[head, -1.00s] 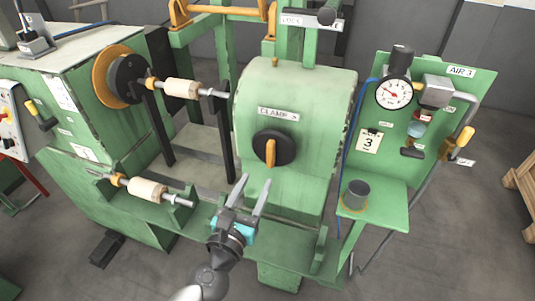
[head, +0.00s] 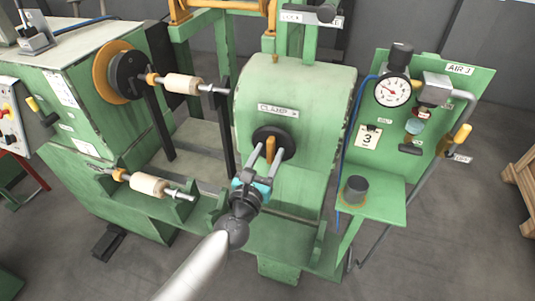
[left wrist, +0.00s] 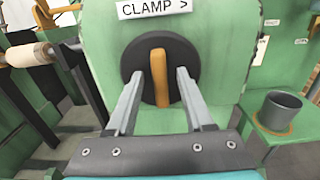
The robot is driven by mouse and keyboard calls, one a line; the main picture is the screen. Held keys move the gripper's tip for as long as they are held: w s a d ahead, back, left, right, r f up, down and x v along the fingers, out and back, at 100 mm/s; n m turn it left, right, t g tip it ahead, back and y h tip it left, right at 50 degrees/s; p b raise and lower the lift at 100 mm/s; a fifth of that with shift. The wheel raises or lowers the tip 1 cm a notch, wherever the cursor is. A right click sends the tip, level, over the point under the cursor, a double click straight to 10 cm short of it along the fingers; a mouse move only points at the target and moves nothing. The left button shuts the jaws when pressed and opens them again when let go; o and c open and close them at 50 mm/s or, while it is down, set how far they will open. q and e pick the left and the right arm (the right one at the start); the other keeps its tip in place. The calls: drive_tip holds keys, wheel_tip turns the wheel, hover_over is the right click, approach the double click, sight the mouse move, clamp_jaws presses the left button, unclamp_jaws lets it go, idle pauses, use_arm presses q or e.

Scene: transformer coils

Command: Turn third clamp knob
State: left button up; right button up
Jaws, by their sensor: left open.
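The clamp knob is a black disc (head: 287,142) with an upright orange handle bar (head: 270,149), on the front of the green housing under the CLAMP label (head: 278,110). My left gripper (head: 268,155) is open in front of the knob. In the left wrist view the orange handle bar (left wrist: 160,76) stands between the two fingers (left wrist: 159,92), with a gap on each side. The black disc (left wrist: 137,57) shows behind the fingers. I cannot tell how deep the fingertips reach along the bar. My right gripper is out of view.
A wooden spool on a shaft (head: 184,82) is at the left of the housing, and another spool (head: 148,184) lies lower left. At the right are a green panel with a gauge (head: 393,92) and a shelf with a dark cup (head: 355,190). Open floor lies in front.

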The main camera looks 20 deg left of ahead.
use_arm(q)
clamp_jaws()
idle(0.3)
